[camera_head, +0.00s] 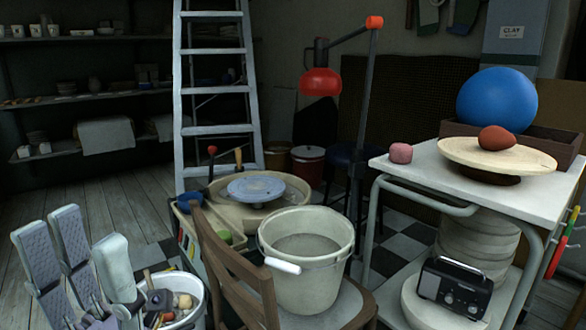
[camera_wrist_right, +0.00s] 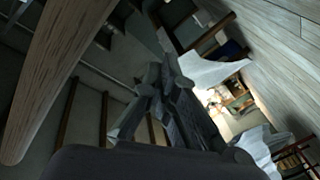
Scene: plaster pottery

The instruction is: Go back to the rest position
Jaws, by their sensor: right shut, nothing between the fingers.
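My left gripper (camera_head: 80,235) stands at the bottom left of the head view, its pale grey fingers pointing up. The fingers are spread, with a clear gap between the two ribbed ones and the one on the right, and nothing is held. It is in front of and beside a white bucket of small items. My right gripper (camera_wrist_right: 163,85) does not show in the head view. In the right wrist view its dark fingers are together and empty, and the picture there is dark and tilted.
A wooden chair (camera_head: 262,297) holds a white bucket (camera_head: 307,284) before a pottery wheel (camera_head: 257,189). A white table (camera_head: 437,181) at right bears a turntable (camera_head: 497,157) and a blue ball (camera_head: 497,100). A stepladder (camera_head: 214,90) stands behind. Floor at left is clear.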

